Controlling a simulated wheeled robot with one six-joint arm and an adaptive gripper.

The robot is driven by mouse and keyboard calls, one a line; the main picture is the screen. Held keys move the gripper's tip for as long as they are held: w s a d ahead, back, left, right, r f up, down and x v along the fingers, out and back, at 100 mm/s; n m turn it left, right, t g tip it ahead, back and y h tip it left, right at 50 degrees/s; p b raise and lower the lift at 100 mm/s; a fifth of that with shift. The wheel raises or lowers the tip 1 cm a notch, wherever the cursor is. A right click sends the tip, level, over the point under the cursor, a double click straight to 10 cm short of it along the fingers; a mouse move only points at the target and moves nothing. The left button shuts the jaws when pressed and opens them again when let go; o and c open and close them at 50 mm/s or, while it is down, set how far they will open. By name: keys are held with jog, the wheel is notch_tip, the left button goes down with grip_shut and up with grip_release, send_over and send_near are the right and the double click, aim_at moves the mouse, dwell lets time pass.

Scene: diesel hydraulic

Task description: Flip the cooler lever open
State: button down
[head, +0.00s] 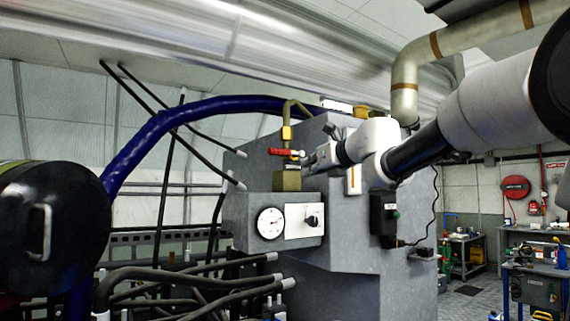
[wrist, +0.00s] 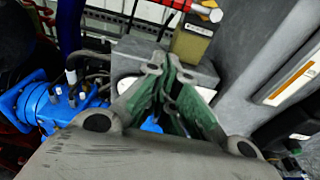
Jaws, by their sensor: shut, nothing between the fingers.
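The red lever (head: 287,152) lies about level on top of a brass-coloured valve block (head: 287,181), below a brass pipe fitting. I take it to be the cooler lever. In the wrist view the red lever (wrist: 180,5) is cut by the top edge, above the olive block (wrist: 191,40). My gripper (head: 306,163) is just right of the lever in the head view, close to its right end. I cannot tell if they touch. In the wrist view my gripper (wrist: 172,65) has its green-padded fingers together at the tips, with nothing between them, below the lever and block.
A grey box with a round gauge (head: 271,223) and a switch plate (head: 304,221) sits below the valve. A large grey housing (head: 345,245) stands right of it. A blue hose (head: 180,122) and dark pipes run at left. A black switch box (head: 384,214) is right.

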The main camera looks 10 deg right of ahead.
aim_at(285, 153)
dwell(0.4)
jog(key=w+a+r, duration=0.2)
jog(key=w+a, duration=0.1)
jog(key=w, duration=0.8)
jog(key=shift+a, duration=0.2)
